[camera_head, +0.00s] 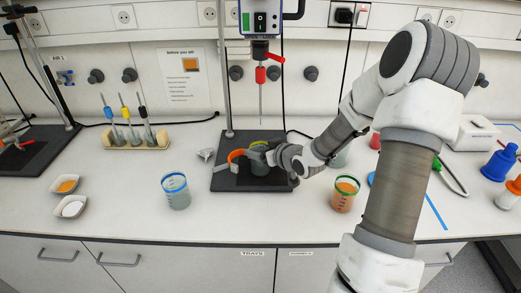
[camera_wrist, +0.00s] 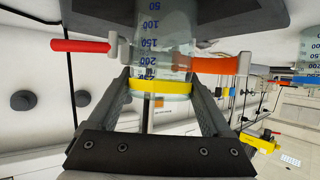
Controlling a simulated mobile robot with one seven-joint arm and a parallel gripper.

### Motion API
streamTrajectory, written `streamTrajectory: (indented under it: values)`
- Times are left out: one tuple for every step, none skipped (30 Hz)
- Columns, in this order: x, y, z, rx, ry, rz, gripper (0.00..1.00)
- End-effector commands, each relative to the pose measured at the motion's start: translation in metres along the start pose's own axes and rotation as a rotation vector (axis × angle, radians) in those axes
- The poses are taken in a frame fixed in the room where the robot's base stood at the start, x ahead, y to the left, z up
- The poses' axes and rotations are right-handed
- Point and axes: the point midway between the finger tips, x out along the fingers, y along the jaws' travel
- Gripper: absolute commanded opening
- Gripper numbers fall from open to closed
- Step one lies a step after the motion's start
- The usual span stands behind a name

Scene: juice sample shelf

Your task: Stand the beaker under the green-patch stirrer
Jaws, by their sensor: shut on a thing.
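The stirrer with a green patch (camera_head: 246,22) hangs at top centre in the head view. Its thin rod (camera_head: 261,100) points down over a dark base plate (camera_head: 225,182). The clear beaker (camera_head: 259,167) with a yellow band is over that plate, beneath the rod. In the wrist view, which is upside down, the beaker (camera_wrist: 160,65) shows blue graduations and is upright. My gripper (camera_head: 256,154) is shut on it, one finger on each side near the yellow band (camera_wrist: 160,86). Whether the beaker's bottom touches the plate is hidden.
An orange curved part (camera_head: 237,155) is close beside the beaker on the left. A blue-rimmed beaker (camera_head: 177,192) stands front left, and a green-rimmed beaker with orange contents (camera_head: 344,195) front right. Another dark stand base (camera_head: 38,150) is far left. The front bench middle is clear.

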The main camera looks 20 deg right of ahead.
Motion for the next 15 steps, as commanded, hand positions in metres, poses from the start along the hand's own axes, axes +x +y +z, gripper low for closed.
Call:
streamTrajectory:
  values:
    - [0.0000, 0.0000, -0.0009, -0.001, 0.002, 0.000, 0.00]
    - [0.0000, 0.0000, -0.0009, -0.001, 0.002, 0.000, 0.00]
    - [0.0000, 0.0000, -0.0009, -0.001, 0.002, 0.000, 0.00]
    - [0.0000, 0.0000, -0.0009, -0.001, 0.002, 0.000, 0.00]
    - [0.0001, 0.0000, -0.0008, -0.001, 0.002, 0.000, 0.00]
    - [0.0002, 0.0000, -0.0006, -0.001, 0.002, 0.000, 0.00]
    - [0.0003, 0.0000, -0.0004, -0.001, 0.002, 0.000, 0.00]
    - [0.0004, 0.0000, -0.0002, -0.001, 0.002, 0.000, 0.00]
    - [0.0007, 0.0000, 0.0003, -0.001, 0.002, 0.000, 0.00]
    - [0.0009, 0.0001, 0.0007, -0.001, 0.002, 0.000, 0.00]
    - [0.0012, 0.0001, 0.0011, -0.001, 0.002, 0.000, 0.00]
    - [0.0015, 0.0002, 0.0017, -0.001, 0.002, 0.000, 0.00]
    - [0.0018, 0.0003, 0.0021, -0.001, 0.002, 0.000, 0.00]
    - [0.0021, 0.0003, 0.0026, -0.001, 0.002, 0.000, 0.00]
    - [0.0024, 0.0003, 0.0030, -0.001, 0.002, 0.000, 0.00]
